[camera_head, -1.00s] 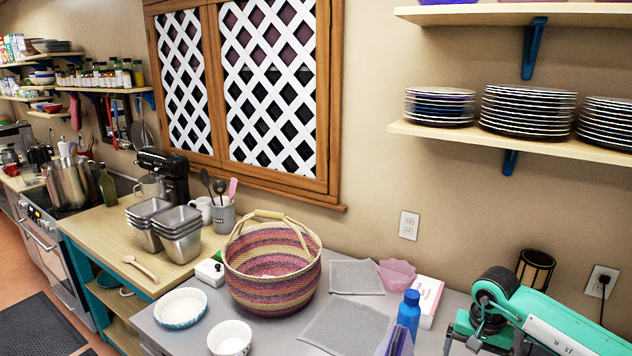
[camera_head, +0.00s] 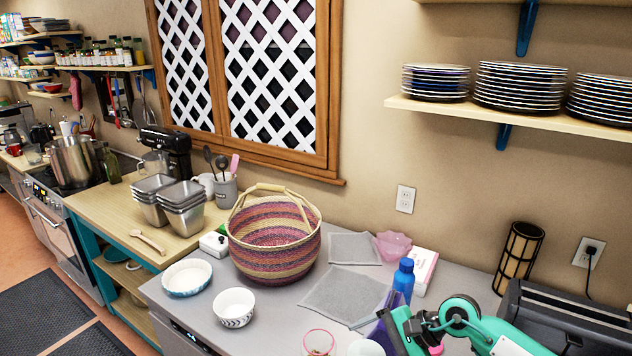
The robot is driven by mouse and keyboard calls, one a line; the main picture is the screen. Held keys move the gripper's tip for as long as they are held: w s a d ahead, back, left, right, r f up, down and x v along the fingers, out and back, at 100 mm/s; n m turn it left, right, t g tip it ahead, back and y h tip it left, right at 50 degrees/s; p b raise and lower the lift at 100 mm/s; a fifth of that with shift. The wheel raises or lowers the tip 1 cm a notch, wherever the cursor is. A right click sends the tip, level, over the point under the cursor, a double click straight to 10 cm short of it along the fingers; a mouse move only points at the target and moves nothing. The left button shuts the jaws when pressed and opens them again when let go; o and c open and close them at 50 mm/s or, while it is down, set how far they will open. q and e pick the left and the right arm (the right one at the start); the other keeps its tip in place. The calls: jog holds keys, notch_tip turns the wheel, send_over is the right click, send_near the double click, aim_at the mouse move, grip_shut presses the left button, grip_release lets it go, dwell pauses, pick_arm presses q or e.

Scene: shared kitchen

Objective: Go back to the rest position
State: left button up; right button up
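My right arm (camera_head: 490,328), teal and white with dark joints, comes in at the lower right and reaches over the front right of the grey counter (camera_head: 270,318). My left arm and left gripper are not in view.
A striped basket (camera_head: 272,262), a pie dish (camera_head: 187,277) and a patterned bowl (camera_head: 233,307) stand on the counter. A blue bottle (camera_head: 403,279) is close beside my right arm. A dark appliance (camera_head: 565,315) and a lamp (camera_head: 519,257) are farther right.

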jog(key=s+a+r+m+t+y, duration=0.2)
jog(key=a+r+m+y, duration=0.3)
jog(key=a, duration=0.1)
notch_tip(320, 180, up, 8)
jog(key=w+d+f+m+t+y, duration=0.1)
jog(key=m+t, duration=1)
jog(key=m, duration=0.6)
jog(key=s+d+f+m+g+h, duration=0.1)
jog(key=s+d+f+m+h, duration=0.2)
jog(key=d+f+m+h, duration=0.9)
jog(key=s+d+f+m+h, duration=0.3)
jog(key=s+d+m+h, duration=0.15)
jog(key=m, duration=1.35)
jog(key=s+f+m+g, duration=0.4)
jog(key=s+f+g, duration=0.1)
jog(key=s, duration=0.4)
jog(key=s+f+m+g, duration=0.4)
jog(key=s+f+g, duration=0.1)
jog(key=s, duration=0.4)
notch_tip(320, 180, down, 38)
jog(key=s+b, duration=0.1)
jog(key=b, duration=0.5)
jog(key=s+d+f+g+b, duration=0.2)
jog(key=s+d+f+b, duration=0.1)
jog(key=s+f, duration=1.6)
notch_tip(320, 180, down, 3)
jog(key=shift+d+f+n+b, duration=0.1)
jog(key=shift+d+n+b, duration=0.1)
jog(key=shift+n+b, duration=0.25)
